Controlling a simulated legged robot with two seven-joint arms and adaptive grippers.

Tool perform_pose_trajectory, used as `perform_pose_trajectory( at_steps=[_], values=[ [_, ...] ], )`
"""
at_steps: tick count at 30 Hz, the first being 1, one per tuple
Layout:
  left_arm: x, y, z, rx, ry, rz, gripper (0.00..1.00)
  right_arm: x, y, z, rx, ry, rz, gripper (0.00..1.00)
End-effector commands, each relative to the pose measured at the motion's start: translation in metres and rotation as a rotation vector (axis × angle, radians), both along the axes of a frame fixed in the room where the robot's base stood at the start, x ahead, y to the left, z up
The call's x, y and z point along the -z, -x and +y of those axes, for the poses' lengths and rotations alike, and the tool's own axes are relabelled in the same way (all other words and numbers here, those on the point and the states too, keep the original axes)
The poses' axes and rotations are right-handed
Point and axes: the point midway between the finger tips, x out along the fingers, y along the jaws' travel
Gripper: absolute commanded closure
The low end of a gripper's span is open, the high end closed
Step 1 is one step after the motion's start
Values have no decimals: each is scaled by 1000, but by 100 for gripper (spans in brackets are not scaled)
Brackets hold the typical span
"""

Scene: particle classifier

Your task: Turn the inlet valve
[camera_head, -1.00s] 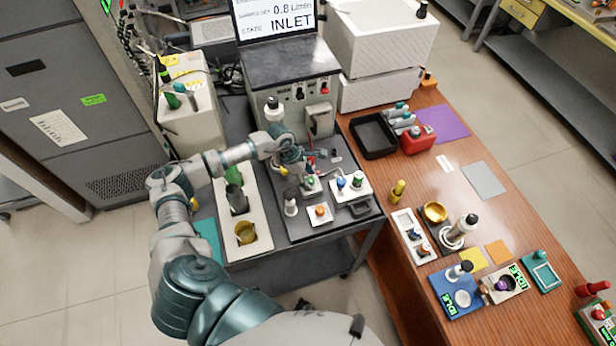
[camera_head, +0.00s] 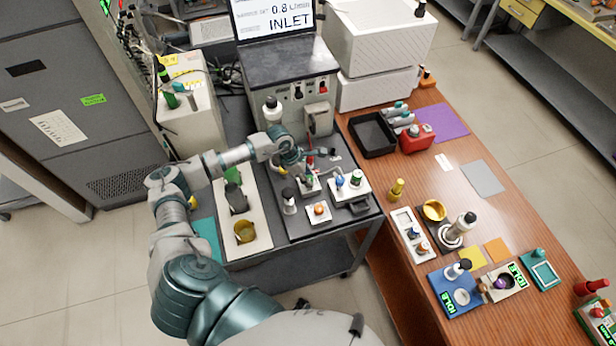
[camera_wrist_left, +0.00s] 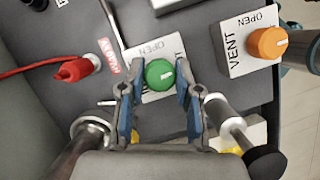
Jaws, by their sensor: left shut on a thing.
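The inlet valve appears to be the green round knob (camera_wrist_left: 159,75) with a short white mark, on a white block marked OPEN (camera_wrist_left: 152,50). The rest of the block's label is hidden. In the left wrist view the mark points to the right. My left gripper (camera_wrist_left: 160,104) has one blue-padded finger on each side of the knob and is shut on it. In the head view my left gripper (camera_head: 305,172) is low over the grey bench, largely covering the valve. My right gripper is not in view.
An orange VENT knob (camera_wrist_left: 268,43) sits on a block beside the valve. A red plug with cable (camera_wrist_left: 76,70) and a black-tipped post (camera_wrist_left: 232,125) stand close to the fingers. A screen (camera_head: 273,20) reads INLET and 0.8. Small blocks (camera_head: 319,212) crowd the bench front.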

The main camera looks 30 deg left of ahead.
Motion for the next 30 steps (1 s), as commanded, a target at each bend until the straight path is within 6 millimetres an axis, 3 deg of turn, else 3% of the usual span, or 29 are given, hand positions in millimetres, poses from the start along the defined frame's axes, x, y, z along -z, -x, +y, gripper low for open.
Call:
perform_pose_trajectory(
  at_steps=[14, 30],
  values=[
    [1, 1, 1, -409, -5, -4, 100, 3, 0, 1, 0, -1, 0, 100],
    [1, 1, -1, -923, -4, -5, 100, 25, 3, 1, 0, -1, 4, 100]
  ],
)
